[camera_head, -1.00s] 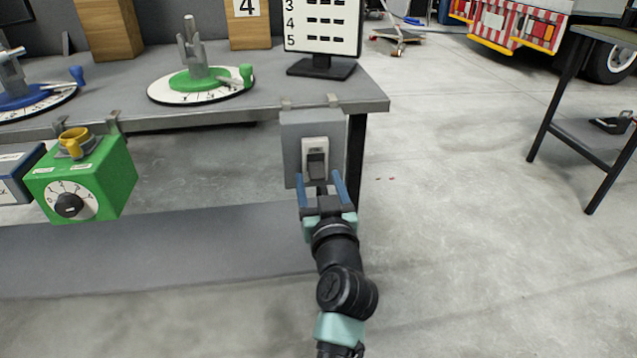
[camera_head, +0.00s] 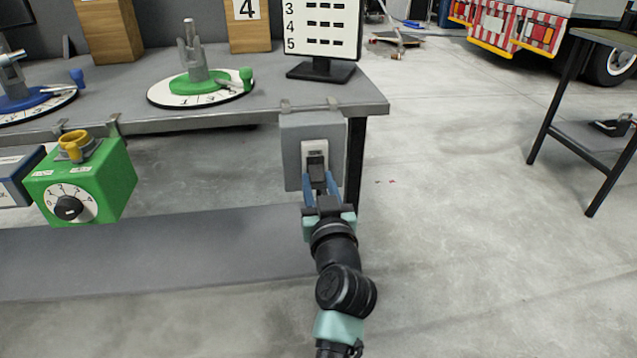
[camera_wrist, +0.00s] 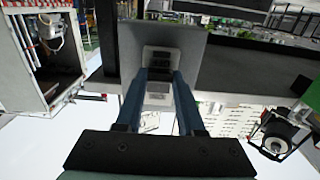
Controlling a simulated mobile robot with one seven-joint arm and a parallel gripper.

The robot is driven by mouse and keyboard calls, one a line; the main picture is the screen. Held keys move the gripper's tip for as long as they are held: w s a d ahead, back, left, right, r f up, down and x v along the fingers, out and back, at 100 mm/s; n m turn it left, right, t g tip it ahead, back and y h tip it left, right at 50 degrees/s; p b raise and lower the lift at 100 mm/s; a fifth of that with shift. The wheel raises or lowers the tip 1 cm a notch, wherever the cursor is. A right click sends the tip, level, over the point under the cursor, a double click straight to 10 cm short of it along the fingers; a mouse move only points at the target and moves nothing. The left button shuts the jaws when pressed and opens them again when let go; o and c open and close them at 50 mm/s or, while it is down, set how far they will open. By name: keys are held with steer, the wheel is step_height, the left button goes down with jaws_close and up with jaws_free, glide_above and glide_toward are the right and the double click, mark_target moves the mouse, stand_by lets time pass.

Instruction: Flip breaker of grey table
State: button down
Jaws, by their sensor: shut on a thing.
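The breaker is a grey box (camera_head: 291,159) hanging by two brackets from the front edge of the grey table (camera_head: 240,113), near its right corner. It has a white switch plate (camera_head: 314,149) with a black switch lever (camera_head: 317,166). My gripper (camera_head: 319,180) is in front of the plate with its blue fingers shut on the black lever. The wrist view shows the two fingers (camera_wrist: 160,78) converging at the switch on the grey box (camera_wrist: 190,48). The fingertips partly hide the lever.
A green box (camera_head: 105,180) with a dial and a yellow ring hangs from the table edge at left. A green-based turntable (camera_head: 195,85) and a display screen (camera_head: 322,30) stand on the table. A dark table (camera_head: 590,130) stands at right. Floor between is clear.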

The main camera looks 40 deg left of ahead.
mark_target(316, 169)
steer(key=shift+r, duration=0.15)
steer(key=r+g+h+p, duration=0.1)
steer(key=p, duration=0.6)
steer(key=shift+d+r+h, duration=0.1)
steer(key=shift+r+h, duration=0.2)
steer(key=shift+h, duration=0.1)
steer(key=r+g+h+p, duration=0.1)
steer(key=g+h+p, duration=0.1)
steer(key=p, duration=0.8)
steer(key=shift+r, duration=0.2)
steer(key=g+h+p, duration=0.1)
steer(key=p, duration=0.2)
steer(key=r+g+h+p, duration=0.1)
steer(key=h+p, duration=0.1)
steer(key=p, duration=0.1)
steer(key=shift+w+p, duration=0.1)
steer(key=shift+p, duration=0.2)
steer(key=shift+w+a+r+g+h+p, duration=0.1)
steer(key=shift+a+g+h+p, duration=0.1)
steer(key=shift+g+h+p, duration=0.3)
steer(key=shift+w+a+r+g+h+p, duration=0.1)
steer(key=shift+a+g+h+p, duration=0.05)
steer(key=shift+g+h+p, duration=0.4)
steer(key=shift+s+f, duration=0.1)
steer(key=c, duration=0.5)
jaws_free()
